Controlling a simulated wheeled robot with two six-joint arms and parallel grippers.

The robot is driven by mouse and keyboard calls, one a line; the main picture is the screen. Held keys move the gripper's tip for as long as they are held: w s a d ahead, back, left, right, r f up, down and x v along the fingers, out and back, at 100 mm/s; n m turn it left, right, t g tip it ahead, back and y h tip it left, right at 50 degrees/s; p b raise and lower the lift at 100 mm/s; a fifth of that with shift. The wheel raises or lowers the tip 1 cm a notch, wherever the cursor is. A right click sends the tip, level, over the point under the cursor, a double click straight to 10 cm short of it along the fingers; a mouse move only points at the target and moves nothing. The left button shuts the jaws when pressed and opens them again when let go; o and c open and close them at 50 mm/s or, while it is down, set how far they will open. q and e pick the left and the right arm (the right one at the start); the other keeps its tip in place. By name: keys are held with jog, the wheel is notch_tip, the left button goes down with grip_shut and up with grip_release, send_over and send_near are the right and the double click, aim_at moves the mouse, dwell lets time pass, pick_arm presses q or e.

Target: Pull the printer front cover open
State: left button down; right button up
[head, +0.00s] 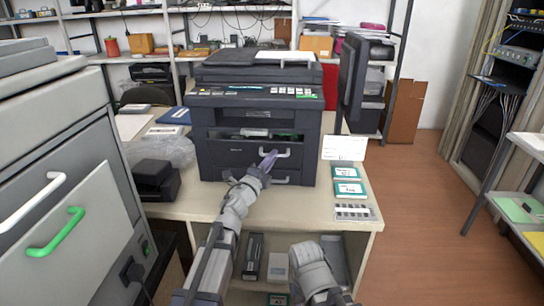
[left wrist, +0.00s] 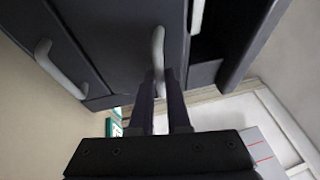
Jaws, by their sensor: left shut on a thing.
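The dark grey printer (head: 255,95) stands on the table. Its front cover (head: 225,152) is tilted a little out at the top, with a dark gap above it that shows some of the inside. The cover's pale curved handle (head: 281,153) also shows in the left wrist view (left wrist: 158,48). My left gripper (head: 266,166) is shut on this handle; in the left wrist view its two dark fingers (left wrist: 161,80) stand on either side of the handle's end. Part of my right arm shows at the bottom of the head view, but its gripper does not.
A lower drawer handle (left wrist: 55,66) is close to the left gripper. Toner boxes (head: 348,180) lie right of the printer, and a black device (head: 157,180) and clear bag (head: 165,150) lie left. A grey cabinet (head: 60,170) stands at left. Floor at right is clear.

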pick_arm(q)
jog(key=shift+s+f+b, duration=0.5)
jog(key=shift+f+b, duration=0.1)
jog(key=shift+f, duration=0.15)
jog(key=shift+s+f+b, duration=0.5)
jog(key=shift+f+b, duration=0.05)
jog(key=shift+f, duration=0.15)
jog(key=c, duration=1.3)
grip_release()
jog(key=shift+c, duration=0.2)
jog(key=shift+o, duration=0.8)
jog(key=shift+w+f, duration=0.1)
jog(key=shift+w, duration=0.1)
jog(key=o, duration=0.3)
jog(key=shift+s, duration=0.2)
